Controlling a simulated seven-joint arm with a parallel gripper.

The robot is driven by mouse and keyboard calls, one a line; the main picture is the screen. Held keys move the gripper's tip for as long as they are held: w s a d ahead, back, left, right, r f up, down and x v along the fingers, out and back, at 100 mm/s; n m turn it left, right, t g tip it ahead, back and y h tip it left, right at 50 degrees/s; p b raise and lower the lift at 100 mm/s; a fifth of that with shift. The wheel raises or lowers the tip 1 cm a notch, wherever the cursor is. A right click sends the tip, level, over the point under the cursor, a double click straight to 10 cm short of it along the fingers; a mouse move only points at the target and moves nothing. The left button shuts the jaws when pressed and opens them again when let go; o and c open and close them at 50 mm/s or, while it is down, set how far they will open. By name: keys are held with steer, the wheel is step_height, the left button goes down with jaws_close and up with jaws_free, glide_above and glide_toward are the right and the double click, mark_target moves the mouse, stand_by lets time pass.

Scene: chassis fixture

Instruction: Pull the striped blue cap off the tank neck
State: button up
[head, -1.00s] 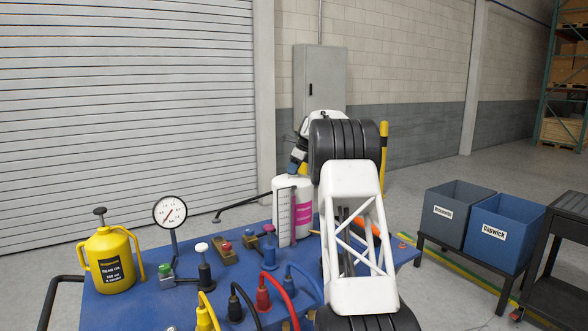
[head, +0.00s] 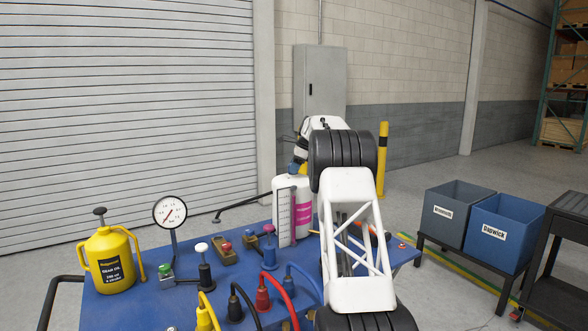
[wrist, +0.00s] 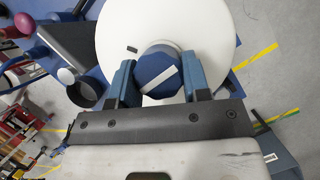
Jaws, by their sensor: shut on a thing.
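The blue cap (wrist: 155,69), faceted and with a white stripe, shows in the wrist view above the round top of the white tank (wrist: 105,38). My gripper (wrist: 160,78) has one finger on each side of the cap and is shut on it. In the head view the tank (head: 304,205) stands upright with a magenta label, and my gripper (head: 299,158) is at its top. The neck is hidden under the cap, so I cannot tell whether the cap still sits on it.
A level gauge board (head: 285,216) stands in front of the tank. The blue bench (head: 140,306) carries a yellow oil can (head: 108,262), a dial gauge (head: 170,212), knobs and cable plugs. Two labelled bins (head: 497,236) stand to the right, beyond the bench.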

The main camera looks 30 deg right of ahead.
steer(key=shift+r, duration=1.3)
steer(key=shift+r, duration=0.35)
steer(key=shift+r, duration=0.4)
steer(key=shift+r, duration=0.15)
